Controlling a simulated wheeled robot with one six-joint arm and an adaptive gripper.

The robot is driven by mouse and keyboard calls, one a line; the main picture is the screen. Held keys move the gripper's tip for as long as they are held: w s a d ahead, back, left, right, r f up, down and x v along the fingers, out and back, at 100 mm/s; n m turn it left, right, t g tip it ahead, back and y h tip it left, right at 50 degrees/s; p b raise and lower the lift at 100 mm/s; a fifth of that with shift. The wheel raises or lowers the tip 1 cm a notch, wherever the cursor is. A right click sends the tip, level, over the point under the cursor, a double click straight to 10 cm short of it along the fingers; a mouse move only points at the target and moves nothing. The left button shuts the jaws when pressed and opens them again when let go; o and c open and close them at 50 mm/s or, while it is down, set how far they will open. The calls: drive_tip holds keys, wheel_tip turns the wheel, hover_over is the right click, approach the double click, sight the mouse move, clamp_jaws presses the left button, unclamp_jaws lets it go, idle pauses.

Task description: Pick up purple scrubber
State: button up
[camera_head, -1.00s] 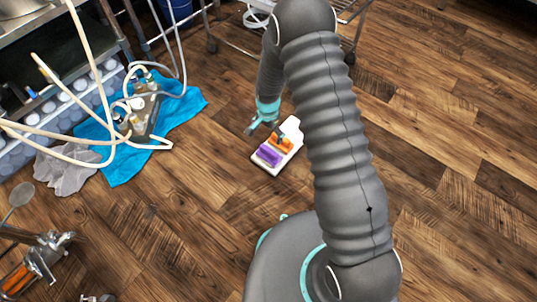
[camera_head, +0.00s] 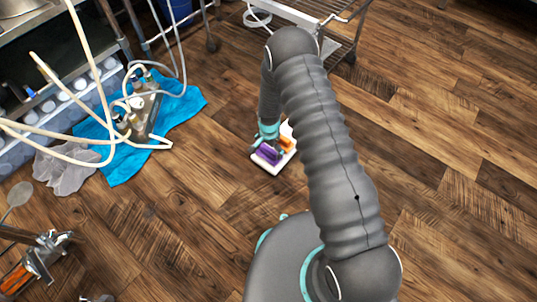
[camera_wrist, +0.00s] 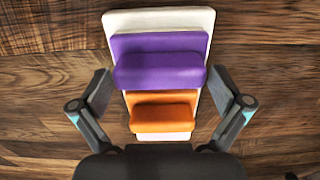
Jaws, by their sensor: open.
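The purple scrubber (camera_wrist: 160,68) lies on a white tray (camera_wrist: 150,20) on the wooden floor. In the head view the purple scrubber (camera_head: 267,153) shows at the left end of the tray (camera_head: 288,129), partly covered by my gripper. An orange scrubber (camera_wrist: 162,115) lies beside it on the same tray, nearer my gripper in the wrist view. My gripper (camera_wrist: 160,92) is open and empty above the tray. Its fingers stand apart on either side of the two scrubbers. In the head view my gripper (camera_head: 268,146) is low over the purple one.
A blue cloth (camera_head: 120,163) with a hose manifold (camera_head: 143,108) lies to the left, beside a grey rag (camera_head: 66,172). A metal trolley (camera_head: 320,15) stands behind. A metal fitting (camera_head: 40,262) is at the lower left. The floor to the right is clear.

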sight(270, 149)
drive_tip(key=c, duration=0.9)
drive_tip(key=shift+r, duration=0.35)
wheel_tip(270, 149, up, 4)
drive_tip(key=shift+d+f, duration=0.1)
drive_tip(key=d+r, duration=0.2)
drive_tip(key=d, duration=0.1)
drive_tip(key=s+d+r, duration=0.1)
drive_tip(key=d+r, duration=0.1)
drive_tip(key=d, duration=0.2)
drive_tip(key=d+r, duration=0.2)
drive_tip(key=d, duration=0.2)
drive_tip(key=shift+s+d+r+p, duration=0.2)
drive_tip(key=shift+s+p, duration=0.1)
drive_tip(key=shift+s, duration=0.05)
